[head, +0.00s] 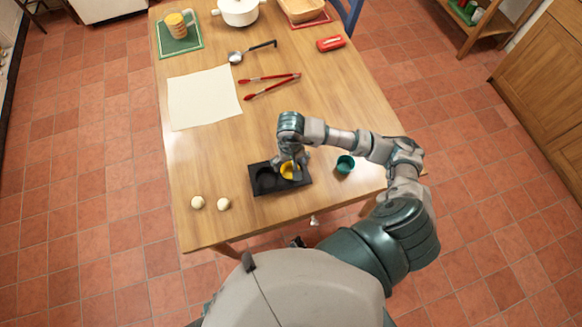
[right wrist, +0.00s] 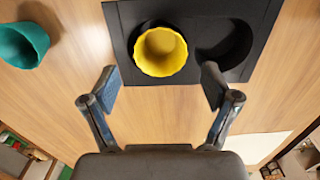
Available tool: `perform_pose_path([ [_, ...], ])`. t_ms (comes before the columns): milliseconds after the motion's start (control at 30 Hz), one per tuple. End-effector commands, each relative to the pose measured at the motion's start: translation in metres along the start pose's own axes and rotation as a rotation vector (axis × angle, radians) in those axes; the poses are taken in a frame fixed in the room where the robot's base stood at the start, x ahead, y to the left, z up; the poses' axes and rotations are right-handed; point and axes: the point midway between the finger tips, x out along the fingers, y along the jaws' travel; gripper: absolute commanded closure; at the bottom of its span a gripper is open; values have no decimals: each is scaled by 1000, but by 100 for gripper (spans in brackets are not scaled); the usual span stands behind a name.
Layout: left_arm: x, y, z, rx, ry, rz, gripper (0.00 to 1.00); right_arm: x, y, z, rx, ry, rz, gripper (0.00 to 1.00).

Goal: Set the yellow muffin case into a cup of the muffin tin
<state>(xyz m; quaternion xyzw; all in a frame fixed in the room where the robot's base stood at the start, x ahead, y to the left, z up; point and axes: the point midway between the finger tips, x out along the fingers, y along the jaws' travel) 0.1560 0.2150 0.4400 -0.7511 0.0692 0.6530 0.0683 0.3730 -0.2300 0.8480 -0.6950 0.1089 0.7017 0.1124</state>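The black muffin tin (head: 280,189) lies near the front edge of the table and shows two cups. The yellow muffin case (head: 287,172) is at the tin's right cup, with its open top up; it also shows in the right wrist view (right wrist: 161,52). It looks seated in that cup, with a dark crescent of the cup beside it. The other cup (right wrist: 225,43) is empty. My right gripper (right wrist: 160,88) is open, its fingers apart and touching nothing, just beside and above the case. It partly hides the case in the head view. My left gripper is not in view.
A teal case (head: 345,164) stands right of the tin. Two pale balls (head: 210,203) lie to its left. The table's front left is mostly clear.

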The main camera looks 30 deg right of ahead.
Motion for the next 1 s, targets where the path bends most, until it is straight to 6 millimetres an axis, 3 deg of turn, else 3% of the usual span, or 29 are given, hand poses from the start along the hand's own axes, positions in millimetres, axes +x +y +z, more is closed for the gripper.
perform_pose_path([
  [200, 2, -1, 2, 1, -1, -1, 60, -51, 0, -1, 0, 3, 0, 14],
  [400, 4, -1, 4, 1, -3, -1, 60, -75, 0, 0, 1, -1, 1, 14],
  [1000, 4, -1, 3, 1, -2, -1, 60, -79, 0, 0, 1, -2, 1, 14],
])
